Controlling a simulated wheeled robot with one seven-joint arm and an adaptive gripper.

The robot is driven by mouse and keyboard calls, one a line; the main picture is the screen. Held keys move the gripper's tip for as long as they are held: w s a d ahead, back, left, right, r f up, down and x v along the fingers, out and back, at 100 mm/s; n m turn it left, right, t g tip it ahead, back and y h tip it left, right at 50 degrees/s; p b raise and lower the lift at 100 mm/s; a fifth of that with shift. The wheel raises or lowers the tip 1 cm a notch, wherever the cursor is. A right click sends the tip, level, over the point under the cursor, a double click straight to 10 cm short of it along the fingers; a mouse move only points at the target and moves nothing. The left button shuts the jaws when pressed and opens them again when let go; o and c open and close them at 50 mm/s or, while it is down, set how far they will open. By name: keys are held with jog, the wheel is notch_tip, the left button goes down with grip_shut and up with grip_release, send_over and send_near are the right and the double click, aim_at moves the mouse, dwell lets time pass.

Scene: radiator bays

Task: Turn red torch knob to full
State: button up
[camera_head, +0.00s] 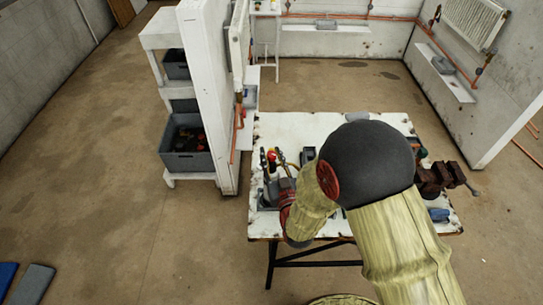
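A small cluster of red, yellow and dark torch fittings (272,158) stands near the left edge of the white worktable (345,121). A small red part shows there, but I cannot make out clearly which piece is the torch knob or how far it is turned. My arm reaches over the table from the lower right and bends down at the left side. My gripper (284,183) seems to be at the grey and red end just in front of these fittings. Its fingers are too small and partly hidden, so contact with the knob cannot be told.
A dark small box (308,156) sits behind my wrist. A white partition (212,90) and a shelf with grey bins (190,155) stand left. The floor at left is mostly clear.

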jog(key=c, duration=0.6)
grip_shut()
jog(key=shift+d+n+y+b, duration=0.15)
jog(key=shift+n+y+b, duration=0.2)
jog(key=shift+y, duration=0.15)
jog(key=shift+w+n+g+y+b, duration=0.1)
jog(key=shift+n+g+y+b, duration=0.6)
jog(key=shift+y, duration=0.5)
jog(key=n+g+y+b, duration=0.2)
jog(key=n+y, duration=0.1)
jog(key=y, duration=0.1)
jog(key=shift+d, duration=0.1)
jog(key=n+g+y, duration=0.4)
jog(key=g, duration=0.1)
jog(key=shift+n+g, duration=0.35)
jog(key=shift+g, duration=0.05)
jog(key=shift+a+n+g+y+p, duration=0.1)
jog(key=shift+n+g+y+p, duration=0.15)
jog(key=shift+n+g+y, duration=0.65)
jog(key=shift+a+n+g+y+p, duration=0.1)
jog(key=shift+n+g+y+p, duration=0.2)
jog(key=shift+n+g, duration=1.15)
jog(key=shift+g, duration=0.95)
